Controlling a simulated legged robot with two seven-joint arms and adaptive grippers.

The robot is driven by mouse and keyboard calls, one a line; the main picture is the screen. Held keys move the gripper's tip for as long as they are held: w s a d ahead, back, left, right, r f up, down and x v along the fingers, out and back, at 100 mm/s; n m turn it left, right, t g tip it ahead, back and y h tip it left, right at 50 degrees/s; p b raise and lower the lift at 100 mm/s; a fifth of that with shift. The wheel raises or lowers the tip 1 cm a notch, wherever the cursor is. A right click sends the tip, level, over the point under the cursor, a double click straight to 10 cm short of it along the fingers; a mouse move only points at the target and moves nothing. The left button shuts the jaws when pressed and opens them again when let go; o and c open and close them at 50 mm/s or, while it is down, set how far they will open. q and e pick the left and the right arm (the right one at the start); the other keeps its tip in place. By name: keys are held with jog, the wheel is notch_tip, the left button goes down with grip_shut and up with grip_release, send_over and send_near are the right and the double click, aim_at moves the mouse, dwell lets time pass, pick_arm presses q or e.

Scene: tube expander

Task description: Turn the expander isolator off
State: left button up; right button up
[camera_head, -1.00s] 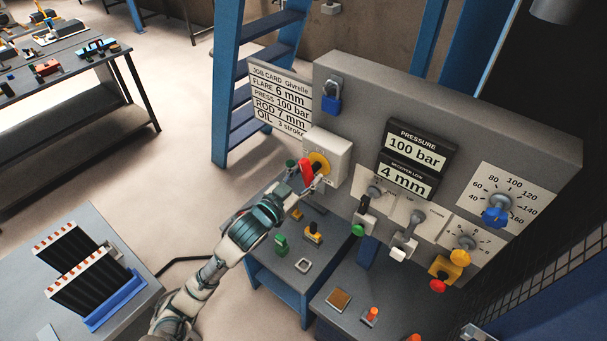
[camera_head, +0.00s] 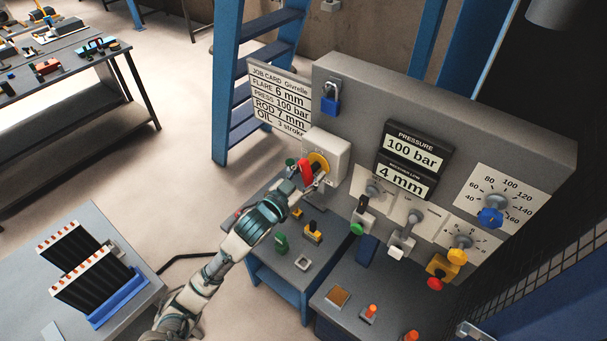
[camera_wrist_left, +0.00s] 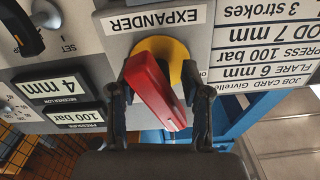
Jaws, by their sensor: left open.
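The expander isolator is a red handle (camera_head: 306,173) on a yellow disc (camera_head: 319,161), set on a pale box (camera_head: 335,153) at the panel's left end. In the left wrist view the red handle (camera_wrist_left: 154,88) sits slanted in front of the yellow disc (camera_wrist_left: 178,56), under the EXPANDER label (camera_wrist_left: 155,18). My left gripper (camera_head: 299,186) is at the handle. In the left wrist view its two open fingers (camera_wrist_left: 160,112) stand on either side of the handle, with a gap visible. Whether either finger touches it I cannot tell. My right gripper is not in view.
A blue padlock (camera_head: 330,100) hangs on the panel above the isolator. Levers and knobs, including a blue knob (camera_head: 490,217) and a yellow knob (camera_head: 457,256), project to the right. A small bench (camera_head: 272,262) with fittings lies below my left arm.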

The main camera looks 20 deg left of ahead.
aim_at(303, 179)
pick_arm(q)
jog(key=shift+p+v, duration=0.55)
jog(key=shift+v, duration=2.45)
jog(key=shift+r, duration=0.1)
